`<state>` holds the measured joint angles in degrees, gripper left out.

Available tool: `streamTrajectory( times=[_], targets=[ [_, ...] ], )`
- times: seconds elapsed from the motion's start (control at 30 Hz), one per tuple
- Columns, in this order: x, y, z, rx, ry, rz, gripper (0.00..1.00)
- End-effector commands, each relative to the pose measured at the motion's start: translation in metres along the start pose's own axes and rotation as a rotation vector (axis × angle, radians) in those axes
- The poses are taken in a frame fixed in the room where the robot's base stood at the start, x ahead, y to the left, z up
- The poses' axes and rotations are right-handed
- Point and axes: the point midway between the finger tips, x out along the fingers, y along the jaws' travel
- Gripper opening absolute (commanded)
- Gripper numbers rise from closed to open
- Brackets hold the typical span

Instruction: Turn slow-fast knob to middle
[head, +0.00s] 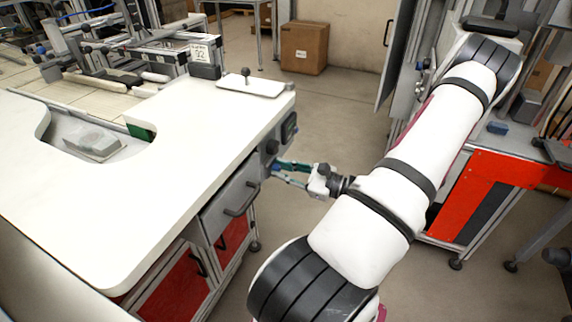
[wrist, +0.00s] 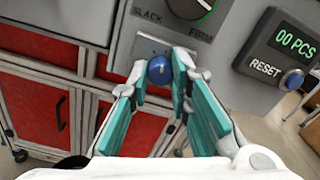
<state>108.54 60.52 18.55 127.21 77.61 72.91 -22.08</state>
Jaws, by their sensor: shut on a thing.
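In the wrist view, a round blue knob (wrist: 160,70) with a small white mark sits on a light plate on the grey panel front (wrist: 236,28). My gripper (wrist: 163,78) has its teal fingers shut on this knob, one on each side. No slow-fast lettering is readable; the fingers may hide it. Above it is a black dial (wrist: 190,7) with a green mark, labelled SLACK and FIRM. In the head view, my gripper (head: 276,172) reaches the table's right end face, and the blue knob cannot be made out there.
Right of the dial is a counter display (wrist: 295,40) reading 00 PCS, with a blue RESET button (wrist: 292,80). Red cabinet doors (wrist: 62,103) are below. The white worktop (head: 150,160) overhangs a drawer handle (head: 243,201). Open floor lies right of the table.

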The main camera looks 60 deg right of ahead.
Motion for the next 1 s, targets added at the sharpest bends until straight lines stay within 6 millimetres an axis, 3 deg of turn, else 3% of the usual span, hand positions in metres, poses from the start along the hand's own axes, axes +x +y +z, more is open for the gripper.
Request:
streamTrajectory(
  times=[0.33,0.83,0.87,0.9,0.93,1.0],
  targets=[
    [-0.0008,-0.0003,-0.0005,0.126,0.002,-0.001,0.0],
    [-0.0006,-0.0001,-0.0013,0.143,0.003,-0.002,0.0],
    [-0.0006,-0.0001,-0.0013,0.143,0.003,-0.002,0.25],
    [-0.0006,-0.0001,-0.0012,0.143,0.003,-0.002,0.34],
    [-0.0006,-0.0001,-0.0012,0.143,0.002,-0.002,0.39],
    [-0.0005,-0.0001,-0.001,0.143,0.002,-0.001,0.39]
  ],
)
